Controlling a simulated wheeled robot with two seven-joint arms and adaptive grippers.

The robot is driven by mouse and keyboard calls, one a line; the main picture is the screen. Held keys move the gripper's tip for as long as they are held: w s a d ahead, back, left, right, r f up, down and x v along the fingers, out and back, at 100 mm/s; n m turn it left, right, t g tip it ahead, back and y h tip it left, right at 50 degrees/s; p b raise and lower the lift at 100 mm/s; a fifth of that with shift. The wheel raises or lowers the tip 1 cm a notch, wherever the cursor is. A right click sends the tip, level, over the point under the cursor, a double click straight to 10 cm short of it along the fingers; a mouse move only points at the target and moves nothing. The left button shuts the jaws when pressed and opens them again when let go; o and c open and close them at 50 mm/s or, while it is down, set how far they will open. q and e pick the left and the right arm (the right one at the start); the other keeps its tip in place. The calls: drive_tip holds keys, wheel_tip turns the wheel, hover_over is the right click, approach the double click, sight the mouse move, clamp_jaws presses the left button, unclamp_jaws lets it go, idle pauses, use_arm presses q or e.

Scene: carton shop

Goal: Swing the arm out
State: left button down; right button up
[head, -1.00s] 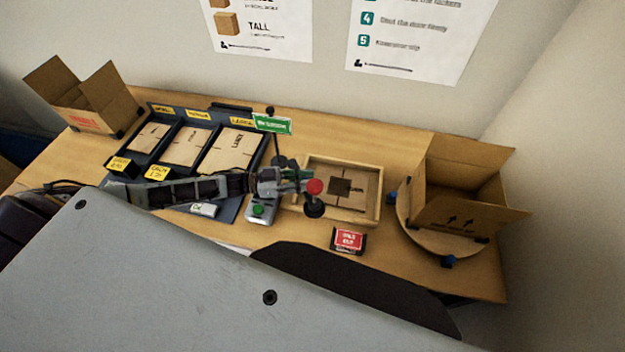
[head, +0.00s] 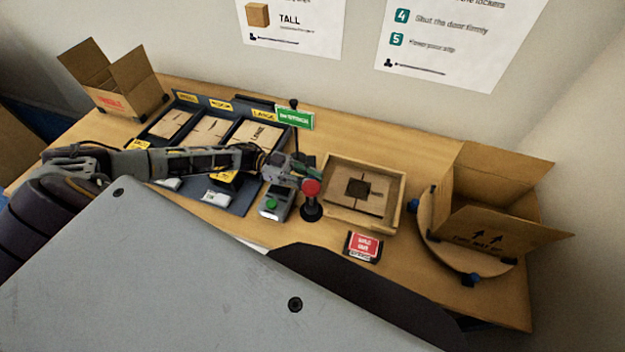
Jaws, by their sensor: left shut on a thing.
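A red round knob (head: 311,187) on a black stem and foot stands out in the head view, just left of the shallow wooden tray (head: 398,218). My left gripper (head: 308,176) reaches in from the left and is shut at the red-knobbed handle. Its fingers are small and partly hidden there, so the exact grip is hard to see. A dark upright post (head: 295,136) with a green sign (head: 295,117) rises behind the gripper. Any link from the post to the knob is hidden. My right gripper is not in view.
A grey box with a green button (head: 272,203) sits left of the knob. A red card stand (head: 364,246) is in front of the tray. An open carton (head: 490,205) stands on a round turntable at right. Another carton (head: 112,92) is at far left. Carton blanks fill the dark rack (head: 240,205).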

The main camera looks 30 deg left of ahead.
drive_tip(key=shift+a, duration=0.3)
use_arm(q)
drive_tip(key=c, duration=1.3)
unclamp_jaws()
drive_tip(key=shift+a, duration=0.1)
drive_tip(key=s+a, duration=0.1)
drive_tip(key=a, duration=1.1)
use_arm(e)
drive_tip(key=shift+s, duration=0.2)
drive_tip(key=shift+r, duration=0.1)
use_arm(q)
wheel_tip(320, 180, up, 9)
drive_tip(key=p, duration=0.9)
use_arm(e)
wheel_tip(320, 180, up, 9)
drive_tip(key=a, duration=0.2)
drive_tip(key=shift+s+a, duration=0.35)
use_arm(q)
drive_tip(key=shift+r, duration=0.2)
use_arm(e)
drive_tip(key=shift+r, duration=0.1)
